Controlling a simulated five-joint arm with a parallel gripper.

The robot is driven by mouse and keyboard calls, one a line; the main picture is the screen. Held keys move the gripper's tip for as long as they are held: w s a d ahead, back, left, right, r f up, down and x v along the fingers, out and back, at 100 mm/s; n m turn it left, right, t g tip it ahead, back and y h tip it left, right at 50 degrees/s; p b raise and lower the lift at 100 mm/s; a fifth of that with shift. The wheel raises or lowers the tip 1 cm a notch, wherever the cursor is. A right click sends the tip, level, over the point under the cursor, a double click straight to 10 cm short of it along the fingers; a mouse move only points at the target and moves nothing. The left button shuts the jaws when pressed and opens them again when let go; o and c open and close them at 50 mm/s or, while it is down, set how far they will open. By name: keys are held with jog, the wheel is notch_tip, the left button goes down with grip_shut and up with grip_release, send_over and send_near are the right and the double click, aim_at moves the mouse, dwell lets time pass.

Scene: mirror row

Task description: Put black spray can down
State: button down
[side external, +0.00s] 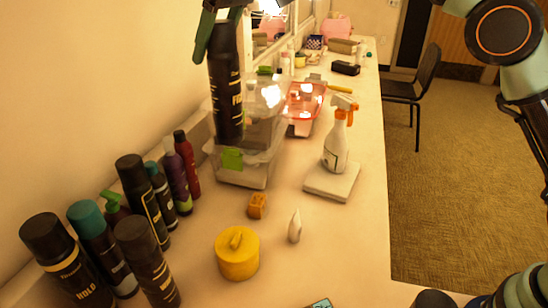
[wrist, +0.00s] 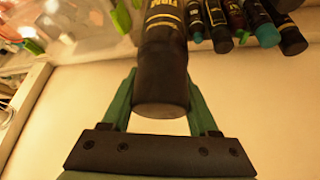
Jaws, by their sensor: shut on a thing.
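The black spray can (side external: 227,92) hangs upright in the air at the upper left of the side external view. My gripper (side external: 224,20) is shut on its top end. The can's lower part shows in front of a clear plastic bin (side external: 240,168) with a green tag. In the wrist view the black can (wrist: 162,65) is between the two green fingers of my gripper (wrist: 161,100), with part of a gold label showing. The fingertips are partly hidden behind the can.
Several bottles and cans (side external: 145,195) crowd the counter's left side by the wall. A yellow jar (side external: 237,254), a small orange block (side external: 257,206) and a white pointed piece (side external: 295,227) stand mid-counter. A white spray bottle (side external: 336,150) stands on a white slab (side external: 332,182). The front right counter is mostly clear.

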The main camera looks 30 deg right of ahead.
jog(key=s+d+f+m+h, duration=0.1)
jog(key=s+d+f+m, duration=0.1)
jog(key=s+d, duration=0.65)
jog(key=s+d+f+m+h, duration=0.15)
jog(key=s+d, duration=0.35)
jog(key=d, duration=0.7)
notch_tip(320, 180, down, 20)
jog(key=shift+d+t+y, duration=0.2)
jog(key=shift+t+y, duration=0.1)
jog(key=shift+y, duration=0.05)
jog(key=shift+c, duration=0.8)
grip_release()
jog(key=shift+f, duration=0.1)
